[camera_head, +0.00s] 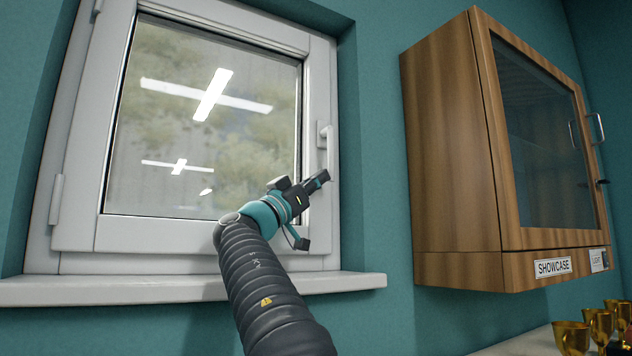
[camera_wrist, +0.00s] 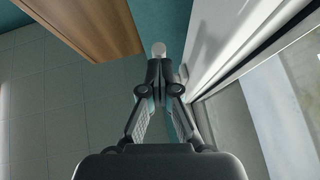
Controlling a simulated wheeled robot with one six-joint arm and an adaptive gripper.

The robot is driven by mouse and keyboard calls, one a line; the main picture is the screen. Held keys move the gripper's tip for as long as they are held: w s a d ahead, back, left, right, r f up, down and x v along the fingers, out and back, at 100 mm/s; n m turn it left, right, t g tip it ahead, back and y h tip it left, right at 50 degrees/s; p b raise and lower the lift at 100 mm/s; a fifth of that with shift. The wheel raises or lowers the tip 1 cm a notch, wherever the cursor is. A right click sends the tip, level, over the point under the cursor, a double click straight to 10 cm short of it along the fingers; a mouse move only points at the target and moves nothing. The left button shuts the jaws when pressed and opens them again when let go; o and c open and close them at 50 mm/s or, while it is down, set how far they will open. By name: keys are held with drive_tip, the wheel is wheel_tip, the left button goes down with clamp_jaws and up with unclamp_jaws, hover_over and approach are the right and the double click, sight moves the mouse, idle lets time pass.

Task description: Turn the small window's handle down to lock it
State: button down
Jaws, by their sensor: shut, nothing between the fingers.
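The small window (camera_head: 178,235) has a white frame and a pane with lamp reflections; its sash looks shut in the frame. Its white handle (camera_head: 325,134) sits on the right side of the sash, roughly upright. The lower part of the handle is close to my gripper, and I cannot tell exactly where it ends. My gripper (camera_head: 324,177) is shut and empty, just below the handle in the head view. In the wrist view my gripper (camera_wrist: 160,66) has a pale round end, apparently the handle (camera_wrist: 159,48), right beyond its fingertips. Whether they touch is unclear.
A wooden showcase cabinet (camera_head: 455,160) with a glass door hangs on the wall to the right. Gold cups (camera_head: 572,337) stand on a surface below it. The white sill (camera_head: 190,288) juts out under the window. The teal wall between window and cabinet is clear.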

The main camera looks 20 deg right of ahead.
drive_tip(key=s+a, duration=0.3)
drive_tip(key=a, duration=0.9)
drive_tip(key=shift+s+a+f, duration=0.25)
drive_tip(key=shift+s+f, duration=0.1)
